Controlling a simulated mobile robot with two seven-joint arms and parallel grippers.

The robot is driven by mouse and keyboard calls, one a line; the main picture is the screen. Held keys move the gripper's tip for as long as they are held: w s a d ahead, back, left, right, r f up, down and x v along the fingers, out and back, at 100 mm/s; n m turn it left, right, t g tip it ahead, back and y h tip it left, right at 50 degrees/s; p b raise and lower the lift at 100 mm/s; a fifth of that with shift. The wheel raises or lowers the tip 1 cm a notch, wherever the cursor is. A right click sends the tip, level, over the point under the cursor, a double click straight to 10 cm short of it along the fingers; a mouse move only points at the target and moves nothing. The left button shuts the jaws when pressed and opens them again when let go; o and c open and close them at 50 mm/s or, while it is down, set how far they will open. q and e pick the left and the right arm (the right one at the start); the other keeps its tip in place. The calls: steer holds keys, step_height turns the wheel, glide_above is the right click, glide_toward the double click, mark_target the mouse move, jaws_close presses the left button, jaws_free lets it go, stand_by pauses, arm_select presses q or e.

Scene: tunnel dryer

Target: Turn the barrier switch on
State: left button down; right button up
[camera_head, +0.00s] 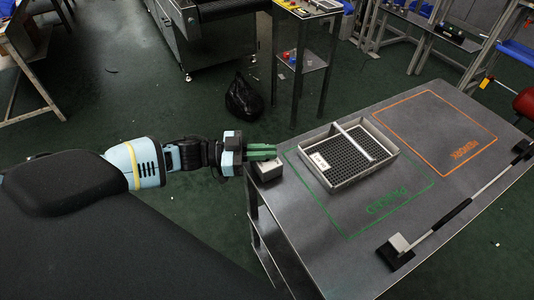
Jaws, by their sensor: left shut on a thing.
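My left gripper (264,152), with green fingers, is shut at the table's near-left corner. It is just above a small white box (268,172) that sits on that corner. The fingers look close together on a small part at the top of this box, probably the barrier switch. The fingers hide that part, and its position cannot be read. A barrier rod (478,195) lies low along the table's right side, between a black end post and a white block (399,242) on a black base. My right gripper is not in view.
A grey tray (335,185) with a perforated bottom and a divider stands partly over a green outline on the dark table (330,260). An orange outline (435,130) beyond it is empty. A black bag (243,98) lies on the floor behind my left gripper.

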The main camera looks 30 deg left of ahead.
arm_select(q)
steer(key=shift+m+g+h+b, duration=0.5)
steer(key=shift+m+g+h, duration=0.15)
steer(key=shift+g, duration=0.35)
steer(key=shift+m, duration=0.25)
steer(key=c, duration=1.5)
jaws_free()
steer(key=shift+c, duration=0.2)
steer(key=b+v, duration=0.1)
steer(key=v, duration=0.6)
steer(key=shift+a, duration=0.45)
